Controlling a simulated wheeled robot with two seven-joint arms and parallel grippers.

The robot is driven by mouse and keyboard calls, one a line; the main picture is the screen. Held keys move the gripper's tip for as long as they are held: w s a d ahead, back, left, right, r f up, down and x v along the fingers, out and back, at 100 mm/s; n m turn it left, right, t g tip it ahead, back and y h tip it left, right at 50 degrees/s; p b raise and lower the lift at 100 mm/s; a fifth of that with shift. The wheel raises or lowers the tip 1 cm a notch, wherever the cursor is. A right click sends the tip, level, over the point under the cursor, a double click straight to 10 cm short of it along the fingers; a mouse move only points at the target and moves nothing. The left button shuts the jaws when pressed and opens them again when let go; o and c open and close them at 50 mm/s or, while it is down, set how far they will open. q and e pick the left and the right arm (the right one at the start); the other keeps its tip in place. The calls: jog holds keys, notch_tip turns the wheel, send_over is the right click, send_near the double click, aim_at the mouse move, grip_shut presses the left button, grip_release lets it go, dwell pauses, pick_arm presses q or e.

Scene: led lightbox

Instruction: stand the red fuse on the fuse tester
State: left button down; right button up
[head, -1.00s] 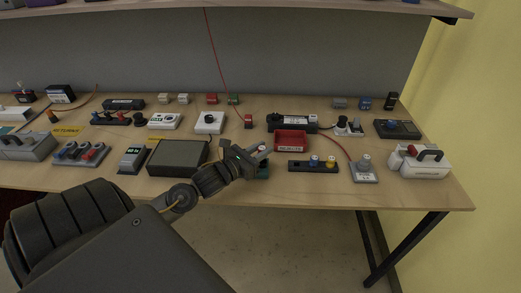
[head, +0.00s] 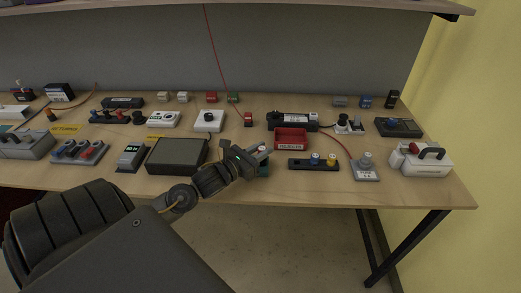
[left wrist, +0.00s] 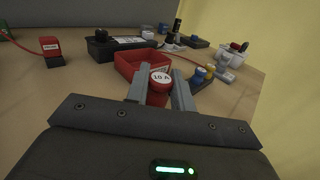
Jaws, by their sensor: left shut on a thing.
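The red fuse (left wrist: 158,92) has a white top marked 10 A and stands upright between the fingers of my left gripper (left wrist: 160,94), which is shut on it. In the head view my left gripper (head: 258,154) is at the table's front part, just left of the red tray. My right gripper is not in view.
A red tray (head: 291,145) stands just behind and right of the gripper. A black rack (head: 300,164) with a blue and a yellow fuse is to the right, then a grey device (head: 365,172). A large dark box (head: 177,155) is close on the left.

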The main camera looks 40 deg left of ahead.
pick_arm(q)
jog(key=shift+f+b, duration=0.35)
jog(key=shift+f, duration=0.15)
jog(key=c, duration=1.1)
grip_release()
jog(key=shift+s+a, duration=0.2)
jog(key=shift+s, duration=1.15)
jog(key=shift+s+a, duration=0.15)
jog(key=shift+s, duration=1.15)
jog(key=shift+s+a, duration=0.2)
jog(key=shift+s, duration=1.15)
